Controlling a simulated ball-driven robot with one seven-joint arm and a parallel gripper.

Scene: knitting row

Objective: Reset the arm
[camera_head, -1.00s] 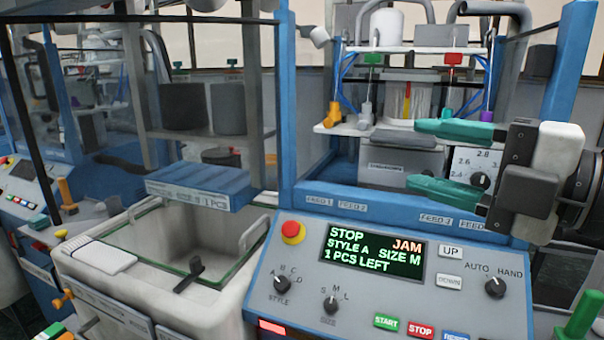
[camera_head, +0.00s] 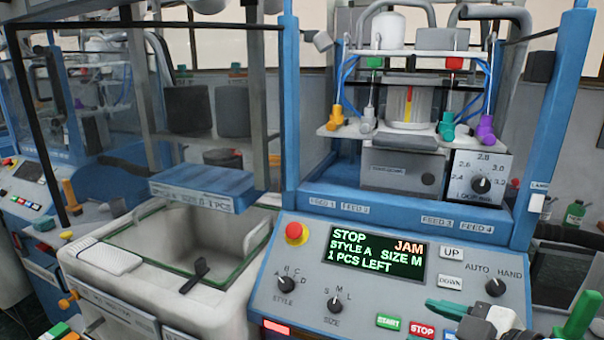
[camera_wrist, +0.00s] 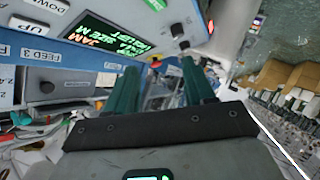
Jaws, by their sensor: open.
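My gripper (camera_head: 452,310) is low at the right of the head view, in front of the lower right of the control panel (camera_head: 300,265). Only a teal finger and part of its pale body show there; the rest is cut off by the bottom edge. In the wrist view my gripper (camera_wrist: 160,78) shows two teal fingers standing well apart with nothing between them. The display (camera_head: 376,253) reads STOP, JAM, STYLE A, SIZE M, 1 PCS LEFT. It also shows, turned, in the wrist view (camera_wrist: 105,38).
An open pale bin (camera_head: 110,235) stands left of the panel. Blue frame posts (camera_head: 560,130) flank the knitting head with its coloured feeders. The dial (camera_head: 481,185) is unobstructed. A green post (camera_head: 583,312) stands at the lower right, near my gripper.

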